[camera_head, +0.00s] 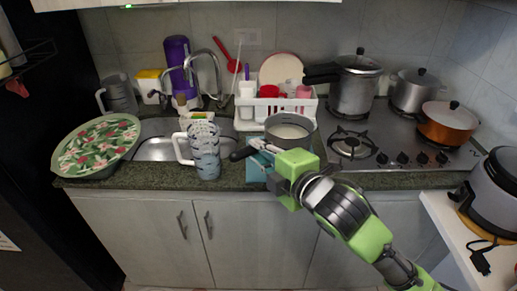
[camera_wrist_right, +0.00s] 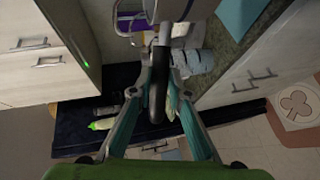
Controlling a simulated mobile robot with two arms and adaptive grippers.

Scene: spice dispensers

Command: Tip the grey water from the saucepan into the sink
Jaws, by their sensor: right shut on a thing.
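The saucepan (camera_head: 296,119) is grey metal with a black handle (camera_head: 240,154) pointing left. It stands roughly level at the counter's front, right of the sink (camera_head: 152,150), with pale greyish liquid (camera_head: 288,131) inside. I cannot tell whether its base touches the counter. My right gripper (camera_head: 262,147) is shut on the handle. The right wrist view shows the black handle (camera_wrist_right: 157,100) between the fingers (camera_wrist_right: 158,80), with part of the pan at the top edge. The sink is partly hidden by a patterned jug and a floral tray. My left gripper is not in view.
The patterned jug (camera_head: 207,158) stands between pan and sink. The floral tray (camera_head: 97,144) covers the sink's left side. A white dish rack (camera_head: 246,123) stands behind the pan. The faucet (camera_head: 208,53) arches over the sink. The stove (camera_head: 400,135) with several pots is at right.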

